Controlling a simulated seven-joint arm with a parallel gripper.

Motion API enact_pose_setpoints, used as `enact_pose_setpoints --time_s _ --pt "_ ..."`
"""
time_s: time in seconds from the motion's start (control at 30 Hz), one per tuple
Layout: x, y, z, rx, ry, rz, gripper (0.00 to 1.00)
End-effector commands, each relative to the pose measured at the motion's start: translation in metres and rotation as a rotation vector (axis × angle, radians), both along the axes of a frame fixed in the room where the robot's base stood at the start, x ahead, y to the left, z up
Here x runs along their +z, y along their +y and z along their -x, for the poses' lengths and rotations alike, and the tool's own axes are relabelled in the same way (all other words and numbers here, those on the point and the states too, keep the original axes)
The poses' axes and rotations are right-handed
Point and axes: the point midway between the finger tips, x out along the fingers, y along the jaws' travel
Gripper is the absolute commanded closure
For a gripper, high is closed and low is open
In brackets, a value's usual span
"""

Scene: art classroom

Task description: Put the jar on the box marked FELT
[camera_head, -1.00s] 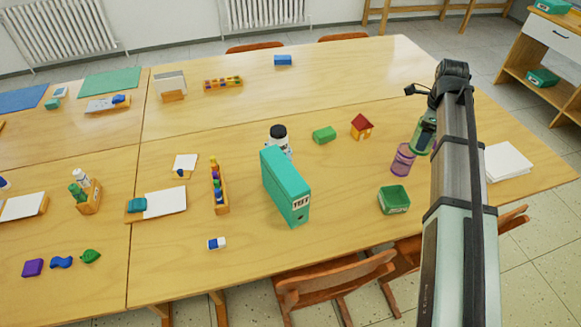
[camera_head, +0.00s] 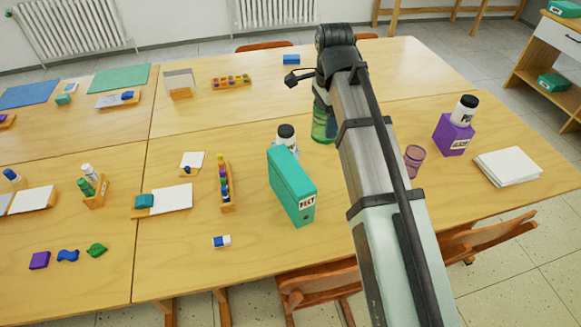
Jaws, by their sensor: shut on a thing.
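The teal box marked FELT (camera_head: 292,186) stands upright on its narrow base near the middle of the table, its label facing the front. A green see-through jar (camera_head: 324,127) hangs from my gripper (camera_head: 321,102), which is shut on it. The jar is right of and beyond the box in the picture, apart from it. The fingers are small and partly hidden by my wrist, and my arm covers the jar's right side. A white jar with a black lid (camera_head: 287,136) stands just behind the box.
A purple box (camera_head: 454,136) at the right bears another white, black-lidded jar (camera_head: 466,108). A purple cup (camera_head: 413,160) stands beside my arm, near white paper (camera_head: 507,166). A bead rack (camera_head: 227,186) and an eraser (camera_head: 221,241) lie left of the FELT box.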

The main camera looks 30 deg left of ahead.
Motion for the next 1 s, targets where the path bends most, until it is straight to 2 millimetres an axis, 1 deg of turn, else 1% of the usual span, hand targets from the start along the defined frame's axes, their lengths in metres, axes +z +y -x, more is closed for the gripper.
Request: enact_pose_setpoints --time_s 0.03,0.2,0.3,0.4,0.53,0.63,0.77,0.9,1.0 --pt "0.005 0.009 0.014 0.043 -0.001 -0.001 0.60" --pt "0.016 0.033 0.050 0.162 -0.001 -0.001 0.60" --pt "0.021 0.042 0.066 0.212 0.000 0.000 0.60" --pt "0.024 0.047 0.076 0.246 0.000 0.000 0.60" --pt "0.024 0.051 0.082 0.267 0.001 0.001 0.60" --pt "0.017 0.051 0.084 0.271 0.001 0.002 0.60" --pt "0.000 0.050 0.084 0.270 0.002 0.002 0.60" --pt "-0.022 0.050 0.084 0.270 0.002 0.002 0.60" --pt "-0.033 0.051 0.083 0.269 0.001 0.001 0.60"
